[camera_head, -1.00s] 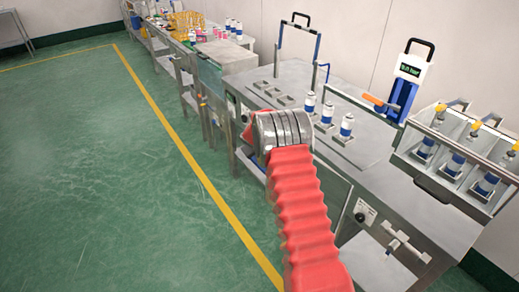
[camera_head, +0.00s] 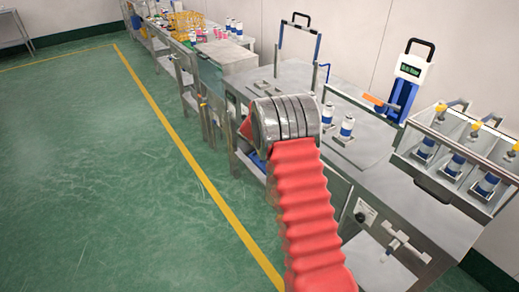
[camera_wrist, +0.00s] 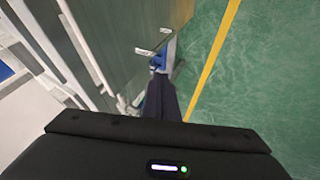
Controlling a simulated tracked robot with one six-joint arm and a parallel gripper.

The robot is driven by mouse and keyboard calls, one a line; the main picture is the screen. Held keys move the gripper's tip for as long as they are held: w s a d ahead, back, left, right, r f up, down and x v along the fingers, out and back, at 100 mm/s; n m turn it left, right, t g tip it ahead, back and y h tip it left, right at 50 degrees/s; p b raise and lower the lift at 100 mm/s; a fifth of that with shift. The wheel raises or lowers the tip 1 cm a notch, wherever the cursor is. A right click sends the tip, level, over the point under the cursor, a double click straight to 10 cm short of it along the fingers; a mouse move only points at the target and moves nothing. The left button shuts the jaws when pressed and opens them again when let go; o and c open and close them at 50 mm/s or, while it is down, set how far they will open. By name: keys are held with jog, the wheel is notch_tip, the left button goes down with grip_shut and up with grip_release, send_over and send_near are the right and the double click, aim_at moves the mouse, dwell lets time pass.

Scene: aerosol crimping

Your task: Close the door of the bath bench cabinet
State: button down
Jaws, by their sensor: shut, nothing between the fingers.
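In the wrist view, a large grey-green panel (camera_wrist: 115,50) that looks like the cabinet door fills the upper left, with a pale metal handle (camera_wrist: 152,48) on its right side. Whether it stands ajar or how far is hard to tell. My gripper (camera_wrist: 163,84) is shut and empty, its dark fingers pointing up the picture just below the handle, beside a small blue part. Contact with the door cannot be made out. In the head view my arm hides my gripper and much of the bench front; the bench top (camera_head: 375,165) shows on the right.
Blue-and-white cans (camera_head: 347,127) stand on the bench top, with a caged row of cans (camera_head: 455,160) at the right. A blue handled gauge (camera_head: 405,85) stands behind. More benches line the wall at the upper left. Green floor (camera_head: 110,170) left of the yellow line is clear.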

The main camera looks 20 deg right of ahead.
jog(key=s+a+r+m, duration=0.1)
jog(key=s+a+r, duration=0.3)
jog(key=s+r, duration=0.7)
jog(key=s+a+r+m, duration=0.1)
jog(key=s+a+r, duration=0.3)
jog(key=s+r, duration=0.65)
jog(key=s+a+r+y, duration=0.1)
jog(key=s+a, duration=0.3)
jog(key=s, duration=0.5)
jog(key=s+a+r+y, duration=0.1)
jog(key=s+a, duration=0.3)
jog(key=s, duration=0.5)
jog(key=s+a+r+y, duration=0.2)
jog(key=s+a+r, duration=0.1)
jog(key=s, duration=0.6)
jog(key=shift+a+g, duration=0.3)
jog(key=shift+a, duration=0.15)
jog(key=shift+s, duration=0.1)
